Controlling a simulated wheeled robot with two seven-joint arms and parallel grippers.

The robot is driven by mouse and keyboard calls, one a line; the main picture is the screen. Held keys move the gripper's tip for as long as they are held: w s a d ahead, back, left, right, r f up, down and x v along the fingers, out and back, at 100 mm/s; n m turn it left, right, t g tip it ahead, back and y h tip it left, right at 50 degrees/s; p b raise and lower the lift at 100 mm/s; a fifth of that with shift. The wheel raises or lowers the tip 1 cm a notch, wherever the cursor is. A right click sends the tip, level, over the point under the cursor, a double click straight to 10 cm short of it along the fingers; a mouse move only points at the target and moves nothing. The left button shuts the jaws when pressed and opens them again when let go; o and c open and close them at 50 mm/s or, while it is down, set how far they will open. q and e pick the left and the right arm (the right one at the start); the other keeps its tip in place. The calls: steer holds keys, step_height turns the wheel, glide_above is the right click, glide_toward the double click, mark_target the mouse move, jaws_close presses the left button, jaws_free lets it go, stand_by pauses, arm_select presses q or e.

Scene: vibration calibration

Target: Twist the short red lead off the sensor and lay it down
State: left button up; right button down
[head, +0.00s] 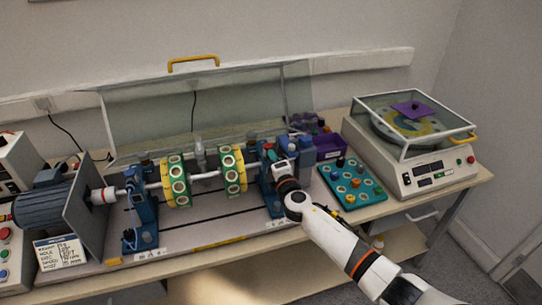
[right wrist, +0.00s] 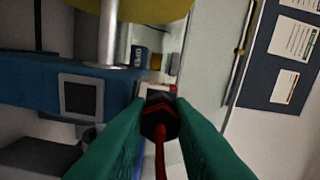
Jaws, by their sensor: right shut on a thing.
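My right gripper (right wrist: 160,125), with green fingers in the right wrist view, is shut on the connector of the short red lead (right wrist: 161,150). The connector (right wrist: 158,117) is dark with a red hexagonal part, and the lead's red cable runs back between the fingers. The connector meets a small pale block, seemingly the sensor (right wrist: 156,90), beside a blue bearing stand (right wrist: 40,85). I cannot tell whether the thread is still engaged. In the head view my right gripper (head: 270,152) is at the right blue stand (head: 272,195), its tips mostly hidden. My left gripper is not in view.
A shaft with two green-and-yellow discs (head: 176,180) lies left of my right gripper. A raised clear guard (head: 200,110) stands behind. A teal tray (head: 350,183) with several small parts, a purple bin (head: 325,146) and a balancing machine (head: 415,145) are to the right.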

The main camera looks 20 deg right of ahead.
stand_by(0.3)
steer(key=shift+n, duration=1.1)
steer(key=shift+s+p, duration=0.3)
steer(key=shift+s, duration=0.3)
steer(key=shift+s+d+p, duration=0.1)
steer(key=shift+s+p, duration=0.4)
steer(key=shift+s, duration=1.2)
